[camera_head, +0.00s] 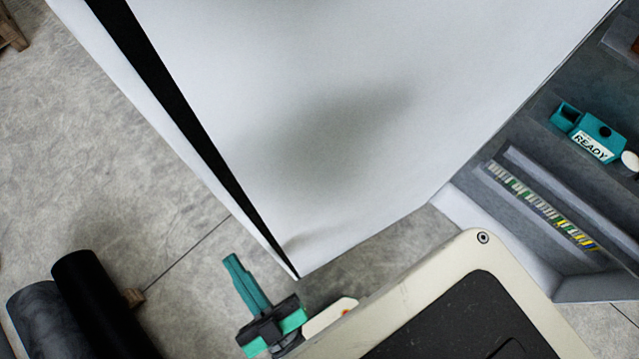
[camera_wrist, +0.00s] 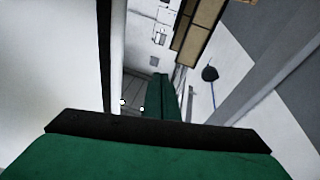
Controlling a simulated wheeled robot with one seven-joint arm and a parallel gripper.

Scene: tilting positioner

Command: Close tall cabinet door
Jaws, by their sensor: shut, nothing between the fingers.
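The tall cabinet door, a large white panel (camera_head: 330,120) with a black strip along its left side, fills the upper middle of the head view. It stands open, and the grey cabinet interior (camera_head: 480,200) shows to its right. My gripper (camera_head: 233,262), with teal fingers, is shut and empty just below and left of the door's lower corner. I cannot tell whether it touches the door. In the wrist view, the shut green fingers (camera_wrist: 162,85) point away, and a white panel with a dark edge (camera_wrist: 50,65), likely the door, stands close on the left.
The cabinet shelves hold a teal box marked READY (camera_head: 593,140) and a row of coloured strips (camera_head: 545,207). Dark rolls (camera_head: 90,290) lie at the lower left. Grey floor (camera_head: 90,150) is clear left of the door.

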